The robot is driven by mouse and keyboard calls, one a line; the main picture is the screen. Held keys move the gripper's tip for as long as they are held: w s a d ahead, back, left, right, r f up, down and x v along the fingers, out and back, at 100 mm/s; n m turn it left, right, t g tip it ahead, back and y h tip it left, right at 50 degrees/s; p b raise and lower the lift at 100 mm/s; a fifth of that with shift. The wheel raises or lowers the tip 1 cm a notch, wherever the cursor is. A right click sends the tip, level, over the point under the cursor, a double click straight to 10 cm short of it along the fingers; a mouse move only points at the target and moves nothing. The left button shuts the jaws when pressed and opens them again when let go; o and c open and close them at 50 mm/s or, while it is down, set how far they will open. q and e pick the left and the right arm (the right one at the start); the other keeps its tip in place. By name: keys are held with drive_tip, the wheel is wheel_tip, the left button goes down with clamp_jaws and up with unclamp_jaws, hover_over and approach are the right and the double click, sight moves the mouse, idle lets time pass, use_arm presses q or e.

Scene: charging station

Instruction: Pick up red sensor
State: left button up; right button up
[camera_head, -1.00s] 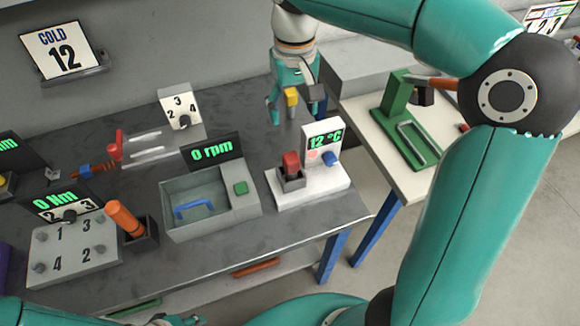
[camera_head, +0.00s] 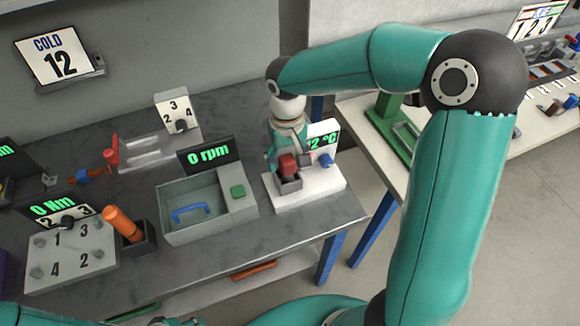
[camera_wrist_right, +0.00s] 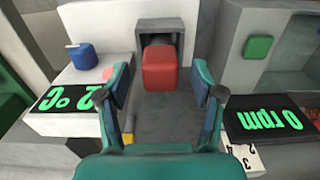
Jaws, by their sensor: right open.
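The red sensor (camera_head: 288,164) is a red block sitting in a small grey holder (camera_head: 288,185) on the white "12 °C" station (camera_head: 318,190). In the right wrist view the sensor (camera_wrist_right: 160,69) lies ahead of and between the two spread fingers of the right gripper (camera_wrist_right: 165,92), which is open and empty. I cannot tell whether the fingers touch it. My left gripper is not clearly visible.
A blue knob (camera_head: 326,160) stands right of the sensor. The grey "0 rpm" box (camera_head: 170,238) with a green button (camera_head: 238,192) stands close on the left. An orange-handled tool (camera_head: 124,224) is further left. A second table (camera_head: 360,112) is at the right.

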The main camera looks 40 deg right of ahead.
drive_tip(key=shift+f, duration=0.45)
drive_tip(key=shift+c, duration=0.4)
clamp_jaws()
drive_tip(key=shift+r, duration=0.15)
